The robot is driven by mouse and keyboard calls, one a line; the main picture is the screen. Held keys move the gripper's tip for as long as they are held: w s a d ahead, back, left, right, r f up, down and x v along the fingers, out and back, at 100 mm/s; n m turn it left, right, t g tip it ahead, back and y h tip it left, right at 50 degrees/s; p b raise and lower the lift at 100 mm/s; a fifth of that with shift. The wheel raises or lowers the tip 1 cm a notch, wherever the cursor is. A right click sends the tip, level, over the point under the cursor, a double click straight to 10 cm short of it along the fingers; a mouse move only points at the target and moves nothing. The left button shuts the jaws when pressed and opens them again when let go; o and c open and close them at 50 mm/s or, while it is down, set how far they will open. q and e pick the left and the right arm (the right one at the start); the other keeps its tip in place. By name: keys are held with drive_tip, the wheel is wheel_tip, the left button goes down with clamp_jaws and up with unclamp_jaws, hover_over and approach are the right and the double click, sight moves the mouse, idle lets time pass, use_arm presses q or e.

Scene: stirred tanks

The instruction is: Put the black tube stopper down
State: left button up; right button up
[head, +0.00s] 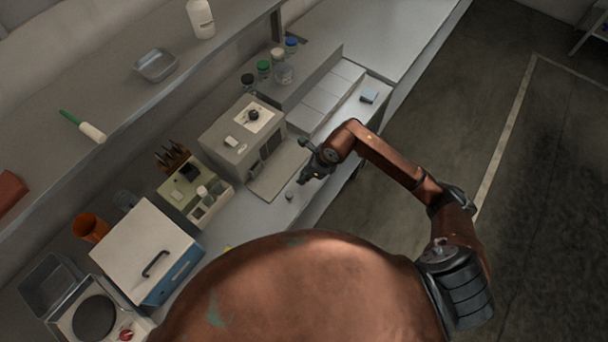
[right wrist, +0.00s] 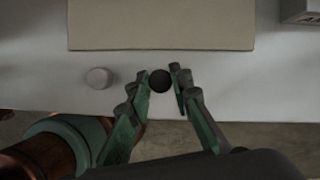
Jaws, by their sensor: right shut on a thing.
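My right gripper (head: 305,179) is over the front part of the bench, near its edge. In the right wrist view, the black tube stopper (right wrist: 160,81) is a dark round piece between the fingertips of the gripper (right wrist: 161,84), which is shut on it. I cannot tell whether the stopper touches the bench. In the head view the fingers hide it. A small grey round piece (right wrist: 98,78) stands on the bench to the left of the gripper; it also shows in the head view (head: 289,196). My left gripper is not in view.
A flat beige panel (right wrist: 160,25) lies just beyond the gripper, in front of a grey box device (head: 240,140). Bare bench (right wrist: 40,75) surrounds the grey piece. The bench edge is close on the near side. Several capped jars (head: 263,68) stand farther back.

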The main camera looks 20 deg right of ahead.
drive_tip(key=shift+f, duration=0.1)
drive_tip(key=o, duration=0.7)
drive_tip(key=shift+r, duration=0.3)
drive_tip(key=b+v, duration=0.1)
drive_tip(key=v, duration=1)
drive_tip(key=shift+s+d+r, duration=0.1)
drive_tip(key=shift+r, duration=0.25)
